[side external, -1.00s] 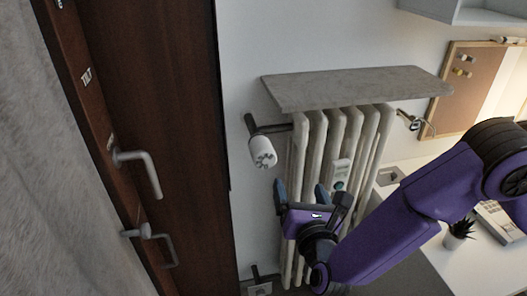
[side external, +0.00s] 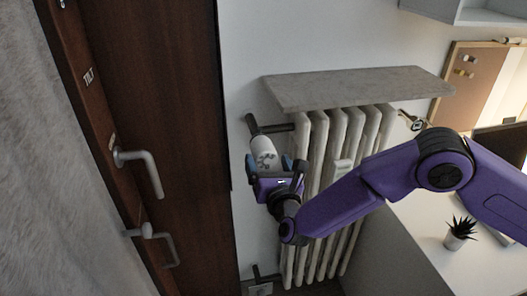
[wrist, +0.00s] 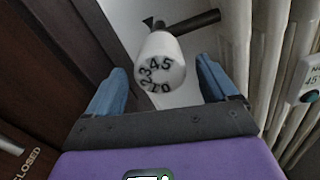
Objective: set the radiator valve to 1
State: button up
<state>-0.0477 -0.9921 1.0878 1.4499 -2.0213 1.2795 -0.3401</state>
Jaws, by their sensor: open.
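The radiator valve (side external: 263,150) is a white cylindrical knob on a dark pipe at the radiator's upper left. In the wrist view the valve knob (wrist: 160,62) shows dark digits from 0 to 5 around its face, and a small dark pointer mark sits on the pipe fitting above it. My gripper (side external: 269,165) is just below the knob in the side view. In the wrist view my gripper (wrist: 164,82) has its blue fingers spread wide, one on each side of the knob, with gaps visible. It holds nothing.
The white radiator (side external: 318,150) stands right of the valve under a grey stone shelf (side external: 355,88). A brown door (side external: 170,120) with metal handles is on the left. A small device with a display (wrist: 309,80) hangs on the radiator. A potted plant (side external: 460,232) stands on the desk.

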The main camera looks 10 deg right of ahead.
jog(key=shift+w, duration=2.65)
jog(key=c, duration=1)
jog(key=shift+c, duration=0.2)
